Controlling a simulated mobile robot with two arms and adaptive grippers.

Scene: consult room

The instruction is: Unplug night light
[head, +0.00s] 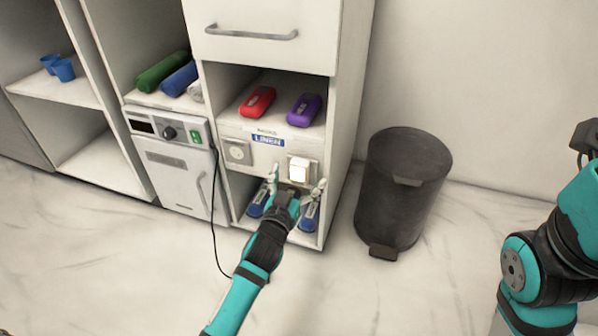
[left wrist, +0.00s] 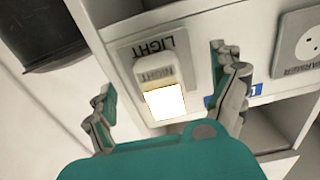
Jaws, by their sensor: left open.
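The night light (head: 299,170) is a small white block with a glowing face, seated on a grey plate on the cabinet front below a shelf. In the left wrist view the night light (left wrist: 160,92) shows close up, with its lit panel toward me and the words on it upside down. My left gripper (head: 298,184) is open just in front of and below it in the head view. In the left wrist view the fingers of my left gripper (left wrist: 165,84) stand on either side of the night light, with gaps to both. My right gripper is not in view; part of my right arm shows at the right.
A second socket (head: 238,151) is left of the LINEN label (head: 268,141). A red case (head: 258,101) and a purple case (head: 304,109) lie on the shelf above. A dark bin (head: 402,190) stands right of the cabinet. A black cord (head: 214,220) hangs at the left.

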